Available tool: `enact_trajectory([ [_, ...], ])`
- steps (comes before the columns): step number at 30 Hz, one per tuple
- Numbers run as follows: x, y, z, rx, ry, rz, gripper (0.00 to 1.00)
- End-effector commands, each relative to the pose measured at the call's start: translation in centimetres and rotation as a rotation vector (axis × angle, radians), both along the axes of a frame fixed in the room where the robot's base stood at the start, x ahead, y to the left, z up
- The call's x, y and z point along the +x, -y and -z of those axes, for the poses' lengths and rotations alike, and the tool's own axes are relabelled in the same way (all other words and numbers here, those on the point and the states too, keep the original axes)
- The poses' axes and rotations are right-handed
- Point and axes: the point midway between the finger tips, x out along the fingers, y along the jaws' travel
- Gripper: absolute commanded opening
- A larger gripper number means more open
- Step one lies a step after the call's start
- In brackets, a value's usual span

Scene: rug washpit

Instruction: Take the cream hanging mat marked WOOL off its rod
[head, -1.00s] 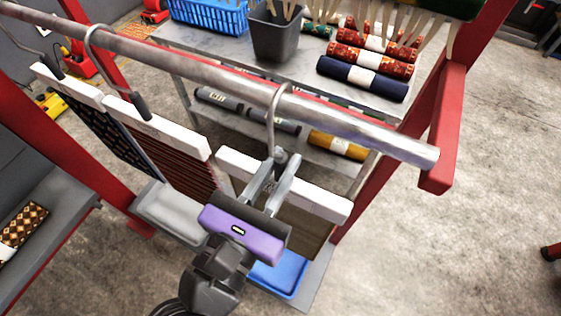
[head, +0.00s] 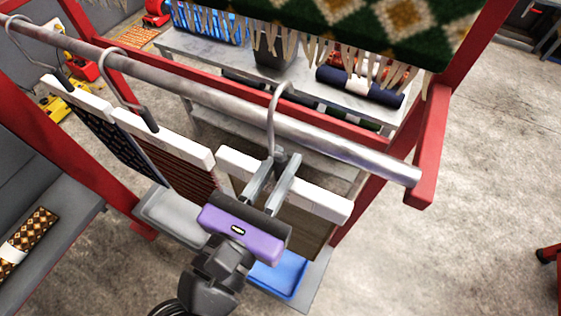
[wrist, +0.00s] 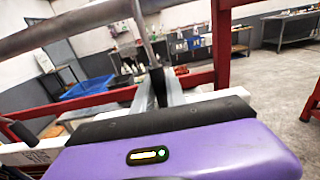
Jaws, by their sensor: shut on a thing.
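My gripper (head: 273,178) is shut on the dark grip at the base of a metal hook (head: 271,120), above a white hanger bar (head: 320,200). A pale brownish mat (head: 305,232) hangs below the bar, partly hidden by my gripper; no WOOL marking is readable on it. The hook's bend stands above the rod (head: 345,150) with a gap beneath it, and its stem crosses in front of the rod. In the wrist view, the hook's stem (wrist: 147,40) rises from between my fingers (wrist: 157,92) beside the rod (wrist: 75,22).
A brown ribbed mat (head: 180,172) and a dark patterned mat (head: 110,138) hang to the left on their own hooks. A red post (head: 428,140) stands near the rod's right end. A fringed green rug (head: 350,30) hangs behind. A blue tray (head: 280,277) lies below.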

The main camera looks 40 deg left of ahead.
Motion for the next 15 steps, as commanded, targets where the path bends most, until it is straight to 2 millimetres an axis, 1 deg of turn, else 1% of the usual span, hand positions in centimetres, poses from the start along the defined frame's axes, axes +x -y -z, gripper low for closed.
enact_trajectory([
  [1,0.00,0.00,-0.57,0.001,0.002,0.000,0.00],
  [2,0.00,-0.01,-0.64,0.001,0.002,0.000,0.00],
  [11,-0.02,-0.01,-0.57,0.001,0.002,-0.001,0.00],
  [15,-0.42,0.08,-0.56,0.000,0.002,-0.001,0.00],
])
